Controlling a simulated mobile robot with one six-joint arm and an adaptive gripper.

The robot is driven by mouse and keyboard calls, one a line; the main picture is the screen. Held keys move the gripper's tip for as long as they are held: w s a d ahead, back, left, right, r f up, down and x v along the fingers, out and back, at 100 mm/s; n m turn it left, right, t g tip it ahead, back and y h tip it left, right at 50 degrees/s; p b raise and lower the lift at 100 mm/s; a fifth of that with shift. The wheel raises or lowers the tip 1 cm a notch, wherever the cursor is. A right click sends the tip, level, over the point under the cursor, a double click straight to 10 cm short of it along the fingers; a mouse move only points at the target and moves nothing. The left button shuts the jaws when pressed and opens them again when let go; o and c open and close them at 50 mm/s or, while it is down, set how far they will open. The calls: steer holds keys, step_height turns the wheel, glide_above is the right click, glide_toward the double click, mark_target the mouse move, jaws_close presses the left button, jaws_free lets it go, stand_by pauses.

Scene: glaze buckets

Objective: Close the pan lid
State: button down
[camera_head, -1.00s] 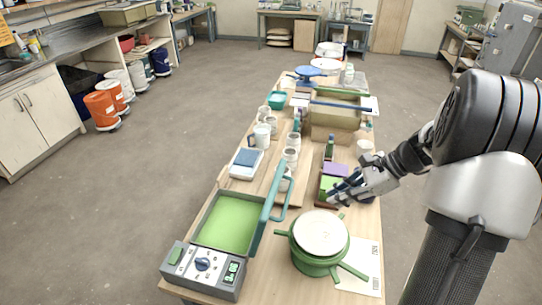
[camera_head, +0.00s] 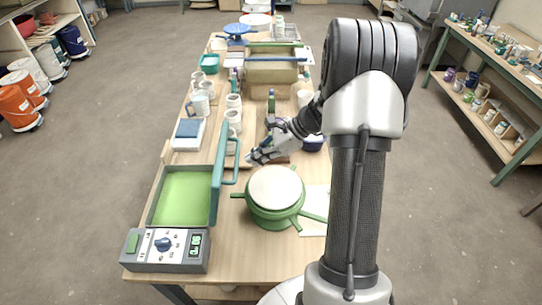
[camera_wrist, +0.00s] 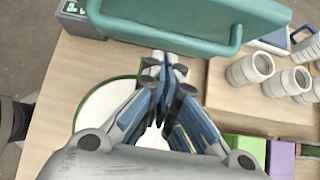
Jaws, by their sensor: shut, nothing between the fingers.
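The pan (camera_head: 182,197) is a grey rectangular box with a green inside and a control panel on its front. Its teal lid (camera_head: 218,185) is hinged on the right side and stands open, roughly upright. A bar handle (camera_head: 236,165) sticks out from the lid's right face. The lid (camera_wrist: 190,18) and its handle (camera_wrist: 232,42) also show in the wrist view. My gripper (camera_head: 255,160) is just right of the handle, its fingers closed and empty. In the wrist view the fingertips (camera_wrist: 160,66) point at the lid; I cannot tell whether they touch it.
A green pot (camera_head: 276,196) with a cream top and projecting handles stands close in front of my gripper. White jars (camera_head: 232,121) stand beyond the lid. A white scale (camera_head: 188,134) sits behind the pan. Free floor lies left of the table.

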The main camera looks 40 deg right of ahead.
steer(key=shift+w+a, duration=0.35)
steer(key=shift+a, duration=0.15)
steer(key=shift+r, duration=0.1)
steer(key=shift+w+a+r+g+h+p, duration=0.3)
steer(key=shift+a+r+p, duration=0.2)
steer(key=shift+p, duration=0.6)
